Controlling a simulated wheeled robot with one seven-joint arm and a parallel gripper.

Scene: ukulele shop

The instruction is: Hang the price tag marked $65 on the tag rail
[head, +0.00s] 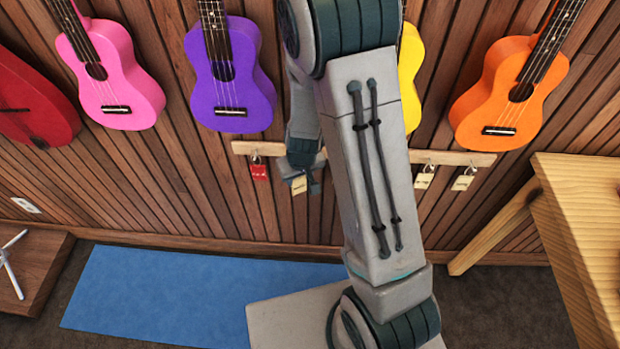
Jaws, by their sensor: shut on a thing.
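The tag rail (478,158) is a pale wooden strip across the slatted wall, partly hidden behind my arm. A red tag (259,171) hangs at its left end. Two cream tags, the middle one (424,179) and the far right one (463,182), hang at its right part. My gripper (301,182) is at the left part of the rail, right of the red tag, and is shut on a small cream tag (299,186). The held tag is just below the rail's height in the picture; I cannot tell whether it touches the rail. The marks on the tags are too small to read.
Pink (117,80), purple (230,85), yellow (411,75) and orange (510,90) ukuleles hang above the rail, with a red instrument (35,105) at far left. A wooden table (585,210) stands at right. A blue mat (180,290) lies on the floor.

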